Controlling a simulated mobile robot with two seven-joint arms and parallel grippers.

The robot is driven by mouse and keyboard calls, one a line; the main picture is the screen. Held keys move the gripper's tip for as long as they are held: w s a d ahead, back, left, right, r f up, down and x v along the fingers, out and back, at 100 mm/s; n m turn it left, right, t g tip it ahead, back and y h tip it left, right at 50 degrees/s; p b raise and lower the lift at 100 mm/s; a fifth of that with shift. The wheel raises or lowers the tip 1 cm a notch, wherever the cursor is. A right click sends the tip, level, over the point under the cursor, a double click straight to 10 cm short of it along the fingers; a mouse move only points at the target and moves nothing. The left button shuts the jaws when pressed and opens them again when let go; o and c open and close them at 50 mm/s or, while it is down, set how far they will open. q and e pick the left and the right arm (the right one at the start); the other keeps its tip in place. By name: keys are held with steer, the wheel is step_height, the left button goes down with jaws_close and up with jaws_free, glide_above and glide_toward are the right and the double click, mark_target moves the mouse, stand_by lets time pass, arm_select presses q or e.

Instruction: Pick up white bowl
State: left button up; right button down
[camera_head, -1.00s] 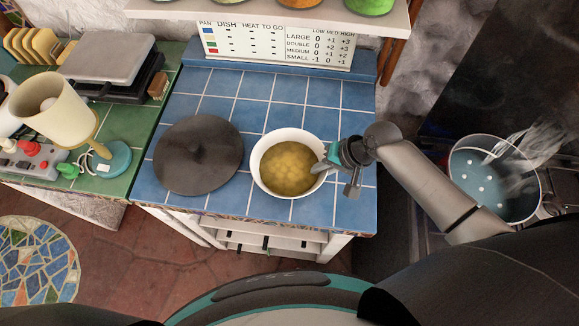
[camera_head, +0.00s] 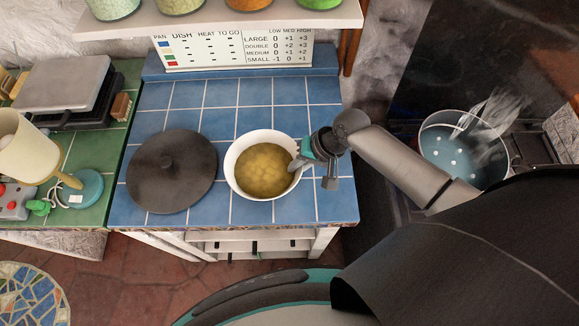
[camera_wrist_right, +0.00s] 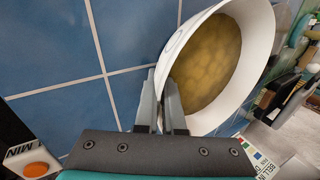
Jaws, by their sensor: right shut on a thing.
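The white bowl (camera_head: 237,184) is on the blue tiled counter and holds a yellowish, lumpy food. In the right wrist view the white bowl (camera_wrist_right: 262,25) fills the upper right, its rim running down between the fingers. My right gripper (camera_head: 298,162) reaches in from the right and is shut on the bowl's right rim. In the right wrist view the right gripper (camera_wrist_right: 163,105) has one finger outside the wall and one inside. I cannot tell whether the bowl is lifted off the tiles. My left gripper is not in view.
A round dark lid (camera_head: 172,172) lies just left of the bowl. A steaming pot (camera_head: 462,160) stands at the right, beyond my arm. A shelf with jars (camera_head: 219,20) hangs above the back. Blue tiles (camera_head: 245,92) behind the bowl are clear.

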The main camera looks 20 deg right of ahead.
step_height(320, 180, up, 20)
steer(key=p, duration=0.3)
steer(key=shift+f, duration=0.25)
steer(key=shift+w+f, duration=0.1)
stand_by(1.7)
